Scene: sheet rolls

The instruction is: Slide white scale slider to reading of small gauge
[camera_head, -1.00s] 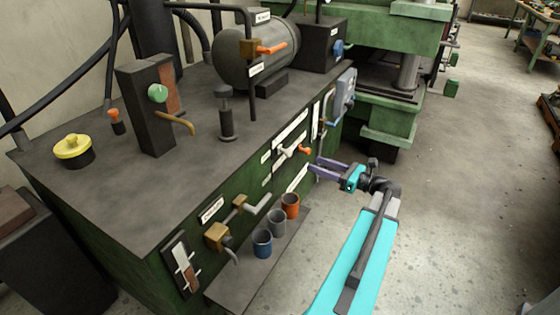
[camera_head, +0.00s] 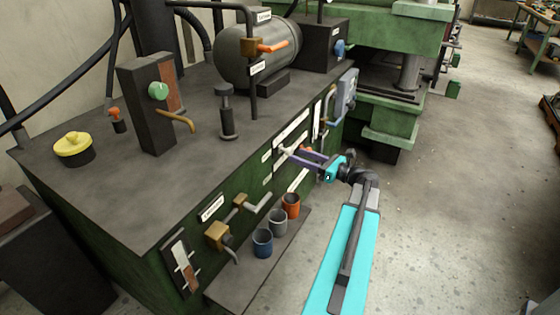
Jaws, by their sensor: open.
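The white slider (camera_head: 286,151) sticks out of the green front face of the machine, among white label plates (camera_head: 291,131). My gripper (camera_head: 298,154) has purple fingers reaching in from the right at the slider. The fingers are open, with their tips close to the white slider. I cannot tell whether they touch it. I cannot tell for sure which part is the small gauge, and no reading is legible.
A brown-and-white strip panel (camera_head: 182,264) is on the front at lower left. Blue, grey and orange cups (camera_head: 262,243) stand on a low ledge (camera_head: 238,281). A bent pipe valve (camera_head: 217,234) juts out above it.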

